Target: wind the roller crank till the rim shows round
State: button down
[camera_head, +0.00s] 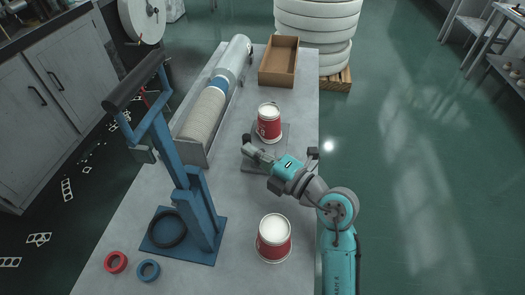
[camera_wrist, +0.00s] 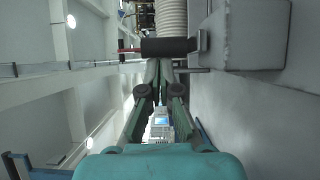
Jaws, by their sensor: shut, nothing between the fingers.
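A red and white cup (camera_head: 269,128) stands upright on a grey station (camera_head: 288,128) near the table's right edge; its rim is too small to judge for roundness. In the wrist view a dark cylindrical handle (camera_wrist: 166,47), which looks like the roller crank's grip, joins a bracket (camera_wrist: 203,41) beside a grey housing (camera_wrist: 245,38). My gripper (camera_head: 249,146) is just in front of the cup. Its fingers (camera_wrist: 160,66) are shut and empty, their tips at the handle's near side; whether they touch it I cannot tell. The crank is hard to make out in the head view.
A second cup (camera_head: 273,240) stands at the table's near right. A blue lever press (camera_head: 188,195) rises at the left, with a red ring (camera_head: 115,262) and a blue ring (camera_head: 149,270) before it. A long roll (camera_head: 203,112) and an open box (camera_head: 279,62) lie behind.

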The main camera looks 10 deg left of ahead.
jog(key=shift+d, duration=0.15)
jog(key=shift+s+d, duration=0.15)
jog(key=shift+d, duration=0.3)
jog(key=v, duration=1.1)
jog(key=shift+d, duration=0.1)
